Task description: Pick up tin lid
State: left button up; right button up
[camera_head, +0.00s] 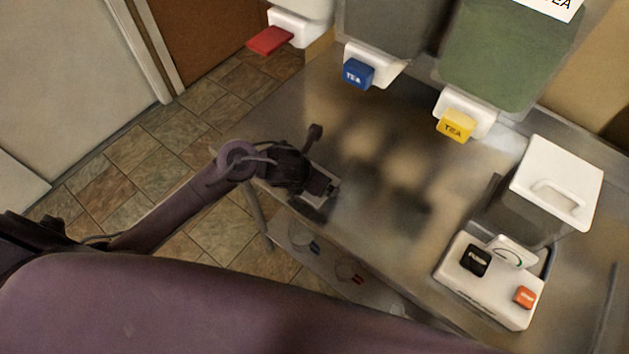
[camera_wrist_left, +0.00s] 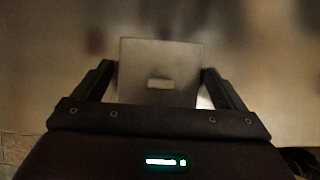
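The tin lid (camera_wrist_left: 160,60) looks like a flat grey square with a small pale raised bar at its middle. In the left wrist view it lies between the two spread fingers of my left gripper (camera_wrist_left: 158,78). A thin light gap shows beside the right finger; contact at the left finger is unclear. In the head view my left gripper (camera_head: 322,192) is low at the table's left front edge, and a pale patch shows at its fingers. The gripper hides most of what lies there. My right gripper is not in view.
The metal table (camera_head: 385,180) is clear in its middle. A blue tap (camera_head: 358,73), yellow tap (camera_head: 456,126) and red tap (camera_head: 270,40) stick out at the back. A box with a white handled top (camera_head: 557,182) and a button unit (camera_head: 490,285) stand at right.

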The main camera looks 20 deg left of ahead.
pick_arm(q)
jog(key=c, duration=0.7)
jog(key=shift+r, duration=0.1)
